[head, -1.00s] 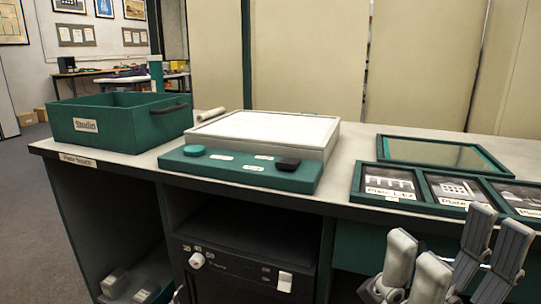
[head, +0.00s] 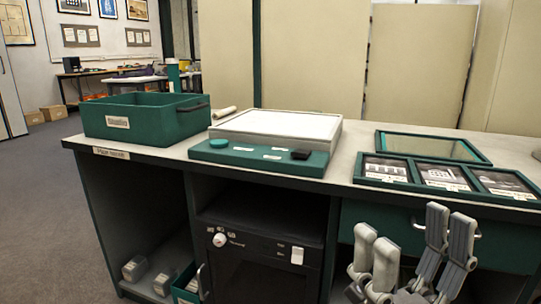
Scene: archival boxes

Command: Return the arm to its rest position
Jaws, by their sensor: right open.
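My right gripper (head: 410,252) is at the lower right of the head view. Its grey fingers point up and stand apart, with nothing seen between them. It is in front of the counter's green drawer front (head: 495,245), below the level of the counter top. My left gripper is not in view.
A counter (head: 355,150) spans the view. On it are a green labelled box (head: 150,118), a white-topped panel (head: 280,125) with a green control strip (head: 225,157), a framed glass plate (head: 430,147) and a tray of dark plates (head: 440,187). Floor at left is clear.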

